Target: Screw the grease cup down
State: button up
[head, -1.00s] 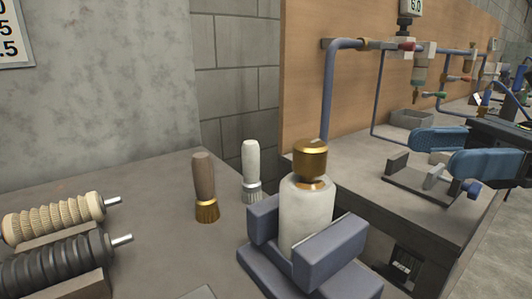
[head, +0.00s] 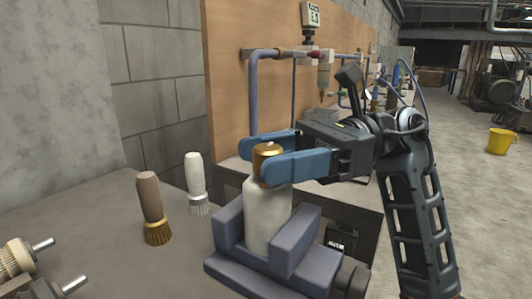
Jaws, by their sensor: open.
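The brass grease cup (head: 267,151) sits on top of a pale cylindrical body (head: 267,215). The body stands upright in a blue-grey clamp block (head: 302,240) on the bench. My gripper (head: 257,160) reaches in from the right at the cup's height. Its two blue fingers lie on either side of the cup, one behind and one in front. The jaws are open, and I cannot tell whether either finger touches the cup. The front finger hides the cup's lower right side and part of its seat.
A brown-handled brush (head: 153,205) and a white-handled brush (head: 196,182) stand upright left of the clamp. Ribbed rollers (head: 15,258) lie at the lower left. Pipes (head: 253,95) run along the wooden panel (head: 230,60) behind. A yellow bucket (head: 501,141) stands far right.

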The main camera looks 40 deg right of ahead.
jog(key=shift+w+a, duration=0.1)
jog(key=shift+a, duration=0.3)
jog(key=c, duration=0.9)
jog(key=shift+f+m+t+b, duration=0.3)
jog(key=shift+t+b, duration=0.2)
jog(key=shift+b, duration=0.5)
jog(key=shift+c, duration=0.2)
jog(key=shift+r+m+t+h+b, duration=0.15)
jog(key=shift+m+t+h+b, duration=0.25)
jog(key=shift+t+b, duration=0.25)
jog(key=shift+r, duration=0.15)
